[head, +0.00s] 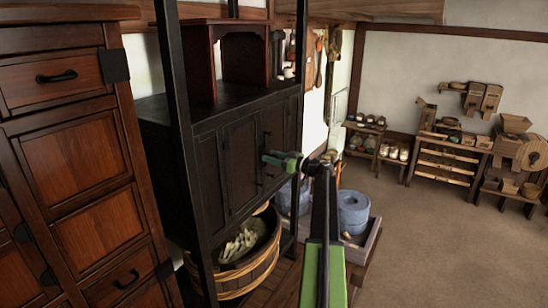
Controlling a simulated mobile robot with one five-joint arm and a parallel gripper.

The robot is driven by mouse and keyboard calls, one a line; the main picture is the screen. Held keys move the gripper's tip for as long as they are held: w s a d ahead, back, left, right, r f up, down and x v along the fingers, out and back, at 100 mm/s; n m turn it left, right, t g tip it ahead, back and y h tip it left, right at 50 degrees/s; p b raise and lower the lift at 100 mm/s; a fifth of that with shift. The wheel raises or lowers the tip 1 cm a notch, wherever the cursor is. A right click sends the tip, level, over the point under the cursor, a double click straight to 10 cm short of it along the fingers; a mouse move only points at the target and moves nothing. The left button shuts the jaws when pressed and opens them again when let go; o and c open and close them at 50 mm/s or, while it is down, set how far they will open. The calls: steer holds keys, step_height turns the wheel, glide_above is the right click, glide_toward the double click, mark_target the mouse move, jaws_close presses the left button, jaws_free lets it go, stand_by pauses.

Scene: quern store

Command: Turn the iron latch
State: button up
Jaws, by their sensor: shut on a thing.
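The black cabinet (238,165) stands left of centre, with dark panelled doors facing right. My gripper (267,157), with green fingers, reaches leftward to the cabinet's right-hand door at about mid height. It is shut on a small dark thing at the door front, which I take to be the iron latch. The latch is mostly hidden by the fingers and dark against the dark door, so its angle cannot be told. The doors look closed.
A brown wooden chest (75,165) stands close on the left. A wooden tub (255,270) sits under the cabinet. Blue-grey quern stones (353,210) lie in a tray at its right. Shelves with jars (390,152) line the back. The floor at right is clear.

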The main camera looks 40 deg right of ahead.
steer(key=m, duration=0.4)
steer(key=shift+f, duration=0.1)
steer(key=shift+m, duration=2.2)
steer(key=o, duration=1.4)
steer(key=shift+c, duration=0.2)
steer(key=v, duration=1.7)
steer(key=shift+s, duration=0.3)
